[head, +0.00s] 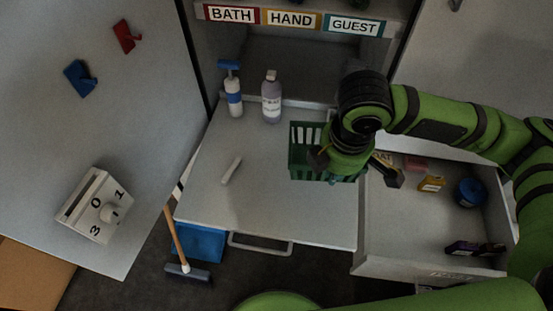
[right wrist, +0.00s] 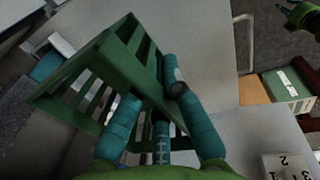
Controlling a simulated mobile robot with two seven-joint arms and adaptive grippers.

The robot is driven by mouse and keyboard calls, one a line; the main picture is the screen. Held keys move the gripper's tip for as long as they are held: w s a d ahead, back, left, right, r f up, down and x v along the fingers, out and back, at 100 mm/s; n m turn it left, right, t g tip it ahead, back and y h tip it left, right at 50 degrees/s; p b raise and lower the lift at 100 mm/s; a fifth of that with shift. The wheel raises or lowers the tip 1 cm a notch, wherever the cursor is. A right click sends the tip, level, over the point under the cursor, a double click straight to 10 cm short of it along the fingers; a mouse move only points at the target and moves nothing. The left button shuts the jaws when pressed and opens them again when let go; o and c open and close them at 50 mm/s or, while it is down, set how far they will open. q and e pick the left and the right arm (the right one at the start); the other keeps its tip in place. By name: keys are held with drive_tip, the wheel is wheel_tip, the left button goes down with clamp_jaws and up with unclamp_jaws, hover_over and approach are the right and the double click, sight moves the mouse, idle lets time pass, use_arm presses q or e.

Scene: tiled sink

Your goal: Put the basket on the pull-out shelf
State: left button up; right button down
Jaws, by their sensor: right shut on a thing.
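The green slatted basket (head: 304,140) is at the right rear part of the white pull-out shelf (head: 285,212). My right gripper (head: 345,165) is shut on the basket from its right side and hides much of it. In the right wrist view the teal fingers (right wrist: 155,112) close around the wall of the basket (right wrist: 88,85), which looks tilted in that view. I cannot tell whether its base touches the shelf. A green and black gripper, likely my left one (right wrist: 305,16), shows only in part at the top right of the right wrist view.
A pump bottle (head: 233,95) and a lavender bottle (head: 271,98) stand at the shelf's back. A small white bar (head: 231,170) lies on its left. An open drawer (head: 405,222) with several small items adjoins the right side. The shelf's front middle is clear.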

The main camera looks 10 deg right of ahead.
drive_tip(key=s+d+f+n+y, duration=0.1)
drive_tip(key=s+d+n, duration=0.2)
drive_tip(key=d+n, duration=0.75)
drive_tip(key=n+p, duration=0.3)
drive_tip(key=n, duration=0.3)
hover_over(324, 187)
drive_tip(key=shift+g+y, duration=0.3)
drive_tip(key=shift+g, duration=0.1)
drive_tip(key=f, duration=0.6)
drive_tip(key=shift+s+d+f, duration=0.1)
drive_tip(key=shift+d+f, duration=0.15)
drive_tip(key=shift+d, duration=0.05)
drive_tip(key=shift+a+f, duration=0.1)
drive_tip(key=shift+f, duration=0.1)
wheel_tip(324, 187, down, 3)
drive_tip(key=shift+f+p, duration=0.1)
drive_tip(key=shift+p, duration=0.3)
drive_tip(key=shift+f, duration=0.4)
drive_tip(key=shift+f, duration=0.1)
